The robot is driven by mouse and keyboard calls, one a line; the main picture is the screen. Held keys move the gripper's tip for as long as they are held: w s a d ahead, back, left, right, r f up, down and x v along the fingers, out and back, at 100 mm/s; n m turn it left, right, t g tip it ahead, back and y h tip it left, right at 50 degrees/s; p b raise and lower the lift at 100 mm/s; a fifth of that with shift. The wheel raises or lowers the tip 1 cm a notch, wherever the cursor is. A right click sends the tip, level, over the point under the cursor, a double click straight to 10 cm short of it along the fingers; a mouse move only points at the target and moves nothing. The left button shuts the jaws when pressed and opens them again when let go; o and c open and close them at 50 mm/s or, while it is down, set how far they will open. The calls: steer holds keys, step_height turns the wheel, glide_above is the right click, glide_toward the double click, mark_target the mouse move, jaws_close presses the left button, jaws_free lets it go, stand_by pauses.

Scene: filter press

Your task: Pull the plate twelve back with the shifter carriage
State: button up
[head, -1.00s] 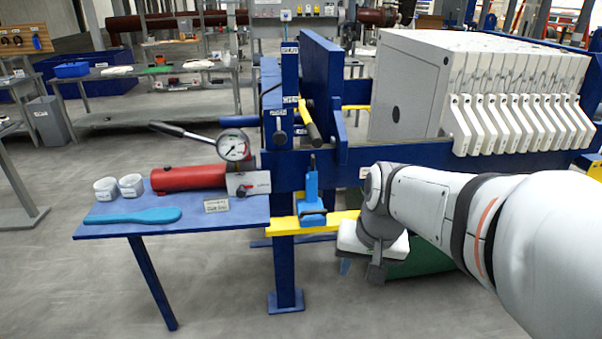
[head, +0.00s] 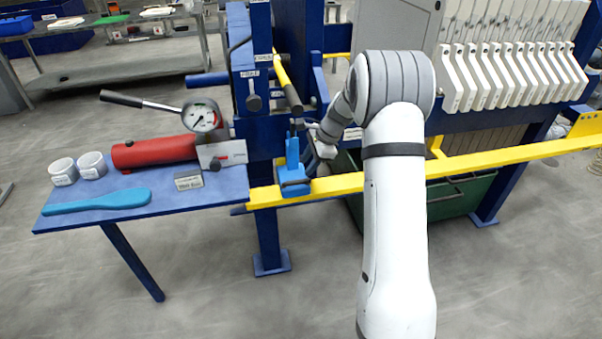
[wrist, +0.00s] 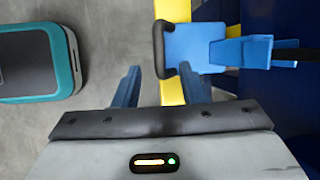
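The blue shifter carriage (head: 292,172) sits at the left end of the yellow rail (head: 450,167). In the wrist view the carriage (wrist: 205,47) is ahead and right of centre, with a black looped handle (wrist: 160,50) on its near side. My gripper (wrist: 161,70) is open, its two blue fingers spread on either side of the yellow rail and just short of the handle. In the head view my wrist hides most of my gripper beside the carriage. White filter plates (head: 512,75) hang in a row at upper right; I cannot tell which is plate twelve.
A blue side table (head: 100,212) at left holds a red cylinder (head: 155,151) with a gauge (head: 201,115), two white cups and a blue paddle (head: 97,202). A green bin (head: 455,197) stands below the rail. The rail is clear to the right of my arm.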

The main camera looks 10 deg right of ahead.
mark_target(300, 181)
steer(key=x, duration=0.7)
steer(key=shift+d+f+p, duration=0.15)
steer(key=shift+f+p, duration=0.05)
steer(key=shift+p, duration=0.2)
steer(key=shift+c, duration=0.6)
jaws_close()
